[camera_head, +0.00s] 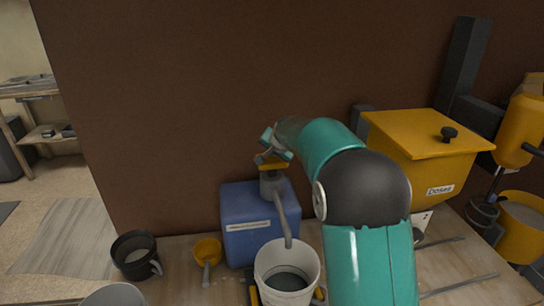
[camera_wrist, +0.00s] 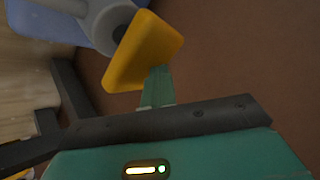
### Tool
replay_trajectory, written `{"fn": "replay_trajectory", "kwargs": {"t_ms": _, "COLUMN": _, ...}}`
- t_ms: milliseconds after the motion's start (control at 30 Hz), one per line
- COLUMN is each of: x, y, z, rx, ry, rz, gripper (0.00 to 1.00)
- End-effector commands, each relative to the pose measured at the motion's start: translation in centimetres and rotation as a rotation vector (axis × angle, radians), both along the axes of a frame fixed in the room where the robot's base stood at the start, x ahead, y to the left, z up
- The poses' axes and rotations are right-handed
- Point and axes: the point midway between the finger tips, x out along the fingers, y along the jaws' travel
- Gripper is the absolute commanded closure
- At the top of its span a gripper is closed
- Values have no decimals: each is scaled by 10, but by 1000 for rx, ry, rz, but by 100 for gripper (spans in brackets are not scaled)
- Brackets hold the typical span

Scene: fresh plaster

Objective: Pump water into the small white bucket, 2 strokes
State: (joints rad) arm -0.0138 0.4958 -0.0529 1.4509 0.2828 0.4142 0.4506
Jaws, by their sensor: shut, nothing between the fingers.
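The small white bucket (camera_head: 285,298) stands on the worktop in front of the blue tank (camera_head: 245,215), with dark grey content inside. The pump on the tank has a yellow press head (camera_head: 270,165) and a grey spout (camera_head: 284,215) whose end is over the bucket. My gripper (camera_head: 267,153) is shut and empty, just above the press head. In the wrist view the yellow press head (camera_wrist: 146,50) is close to my teal fingertips (camera_wrist: 158,88); I cannot tell if they touch. The grey pump neck (camera_wrist: 108,22) is behind it.
A black mug (camera_head: 133,262) and a yellow scoop (camera_head: 207,250) are left of the tank. Another pale vessel rim (camera_head: 113,293) is at the front left. A yellow lidded box (camera_head: 425,150) and a yellow machine (camera_head: 520,130) stand right. My arm hides part of the worktop.

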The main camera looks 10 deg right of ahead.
Motion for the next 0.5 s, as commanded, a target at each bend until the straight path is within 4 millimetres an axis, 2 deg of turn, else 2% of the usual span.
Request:
{"fn": "replay_trajectory", "kwargs": {"t_ms": 300, "x": 0, "y": 0, "z": 17, "rx": 0, "ry": 0, "rz": 0, "gripper": 100}}
{"fn": "replay_trajectory", "kwargs": {"t_ms": 500, "x": 0, "y": 0, "z": 21, "rx": 0, "ry": -1, "rz": -1, "gripper": 100}}
